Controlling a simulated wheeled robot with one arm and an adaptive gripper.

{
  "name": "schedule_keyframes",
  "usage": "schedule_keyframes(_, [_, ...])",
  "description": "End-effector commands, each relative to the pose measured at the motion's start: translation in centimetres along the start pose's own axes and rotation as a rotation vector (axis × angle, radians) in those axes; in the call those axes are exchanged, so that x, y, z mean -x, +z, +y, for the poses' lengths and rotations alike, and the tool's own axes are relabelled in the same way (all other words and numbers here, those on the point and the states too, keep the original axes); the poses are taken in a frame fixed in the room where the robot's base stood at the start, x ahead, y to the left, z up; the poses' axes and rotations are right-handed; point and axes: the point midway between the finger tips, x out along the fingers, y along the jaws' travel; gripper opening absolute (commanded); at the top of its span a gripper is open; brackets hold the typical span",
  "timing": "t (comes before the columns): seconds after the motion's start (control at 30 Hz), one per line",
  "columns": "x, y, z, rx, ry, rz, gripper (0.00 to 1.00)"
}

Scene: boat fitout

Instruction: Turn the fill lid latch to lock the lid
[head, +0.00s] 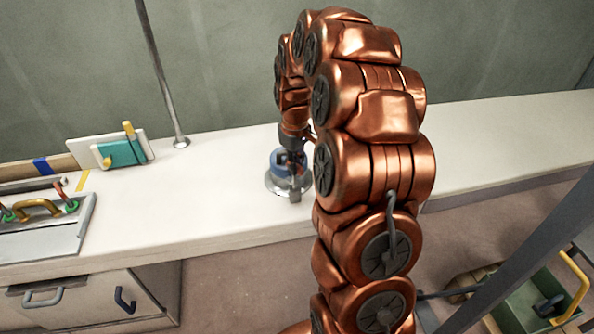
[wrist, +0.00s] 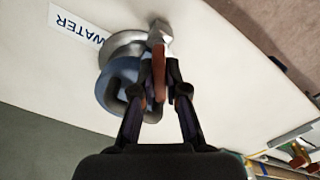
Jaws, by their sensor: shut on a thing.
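The fill lid (head: 275,162) is a blue round cap on a silver flange on the white counter. In the wrist view the blue lid (wrist: 112,84) and its flange (wrist: 118,47) show beside my fingers. A dark bent handle lies across the lid. The latch, a reddish-brown bar (wrist: 158,72) with a grey metal end, shows between my fingertips. My gripper (wrist: 160,88) is shut on it, at the lid's edge. In the head view my gripper (head: 296,160) reaches down over the lid and partly hides it. Whether the latch is seated cannot be told.
A WATER label (wrist: 79,24) lies on the counter by the flange. A metal pole (head: 162,75), a teal block on a white board (head: 122,153) and a panel with handles (head: 42,225) stand left. The counter (head: 490,145) is clear to the right.

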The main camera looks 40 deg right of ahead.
Motion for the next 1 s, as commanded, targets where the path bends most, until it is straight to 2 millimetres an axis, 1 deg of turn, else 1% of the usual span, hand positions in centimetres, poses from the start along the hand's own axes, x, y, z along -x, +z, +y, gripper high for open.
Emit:
schedule_keyframes(0.03, [-0.48,-0.09,-0.16,-0.044,-0.003,0.002,0.00])
schedule_keyframes(0.3, [-0.45,0.00,-0.19,-0.290,-0.005,-0.002,0.00])
schedule_keyframes(0.5, [-0.34,-0.03,-0.12,-0.439,-0.003,-0.002,0.00])
schedule_keyframes(0.7, [-0.24,-0.07,-0.06,-0.541,-0.002,0.000,0.00])
schedule_keyframes(1.0, [-0.13,-0.07,-0.02,-0.609,-0.002,0.000,0.00])
